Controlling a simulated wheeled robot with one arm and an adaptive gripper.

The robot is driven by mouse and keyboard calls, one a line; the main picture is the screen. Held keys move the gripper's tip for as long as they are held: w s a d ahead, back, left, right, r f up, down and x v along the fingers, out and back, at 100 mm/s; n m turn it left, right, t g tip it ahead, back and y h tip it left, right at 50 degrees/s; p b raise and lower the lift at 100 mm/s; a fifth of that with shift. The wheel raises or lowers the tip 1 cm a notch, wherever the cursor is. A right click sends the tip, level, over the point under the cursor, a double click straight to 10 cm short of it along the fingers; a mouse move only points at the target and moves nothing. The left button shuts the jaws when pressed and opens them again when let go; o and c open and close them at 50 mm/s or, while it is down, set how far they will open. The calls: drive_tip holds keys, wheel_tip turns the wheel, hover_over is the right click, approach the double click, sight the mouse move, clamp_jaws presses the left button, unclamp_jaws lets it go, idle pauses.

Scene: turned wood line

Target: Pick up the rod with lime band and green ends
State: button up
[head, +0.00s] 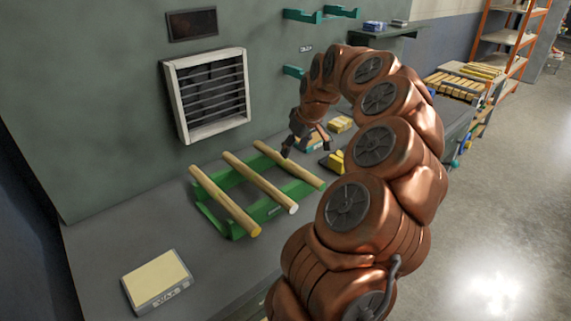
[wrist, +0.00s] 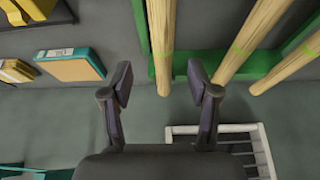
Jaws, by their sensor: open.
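Three pale wooden rods lie side by side across a green rack (head: 221,216): a left rod (head: 225,201), a middle rod (head: 258,182) and a right rod (head: 288,164). In the wrist view the right rod (wrist: 161,35) is nearest, and its wall-side end shows between my fingertips. Lime bands show on the rods there, including the middle rod (wrist: 243,42) and the left rod (wrist: 290,68).
A vent (head: 209,95) and green brackets (head: 320,14) are on the wall behind. A tray marked WAX (head: 157,283) lies at the front left of the bench. Yellow blocks (head: 340,124) and a teal-edged box (wrist: 70,66) lie beyond the rack. Bench between tray and rack is clear.

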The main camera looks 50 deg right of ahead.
sight(287, 160)
drive_tip(key=shift+x, duration=0.8)
drive_tip(key=p+x, duration=0.1)
drive_tip(key=x, duration=0.1)
drive_tip(key=p+x, duration=0.1)
drive_tip(key=x, duration=0.1)
drive_tip(key=shift+w+a+r, duration=0.1)
drive_tip(key=shift+w+a, duration=0.1)
drive_tip(key=shift+w, duration=0.2)
drive_tip(key=shift+w+f, duration=0.2)
drive_tip(key=shift+f, duration=0.3)
clamp_jaws()
